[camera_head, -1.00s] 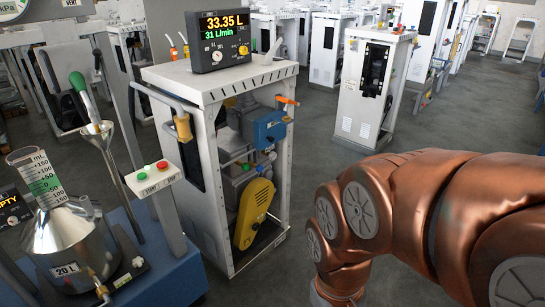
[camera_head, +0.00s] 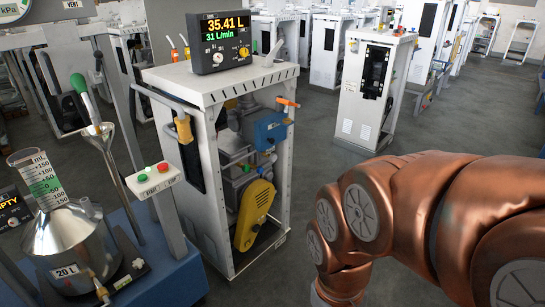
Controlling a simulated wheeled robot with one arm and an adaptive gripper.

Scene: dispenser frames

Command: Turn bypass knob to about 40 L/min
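The dispenser frame's display box (camera_head: 225,40) sits on top of the white cabinet (camera_head: 218,85) and reads 35.41 L and 31 L/min. Small white and yellow controls show on its face. An orange handle (camera_head: 288,102) sticks out at the cabinet's right upper side, above a blue box (camera_head: 270,129). No label that marks a bypass knob is legible, so I cannot tell which part it is. My copper-coloured arm fills the lower right, and its end runs out of the picture at the bottom. My gripper is not in view.
A steel can (camera_head: 70,243) with a funnel top and a graduated cylinder (camera_head: 40,180) stands at the left on a blue cart. A small box with red and green buttons (camera_head: 153,180) is beside it. Other cabinets (camera_head: 375,88) stand behind. Grey floor lies between them.

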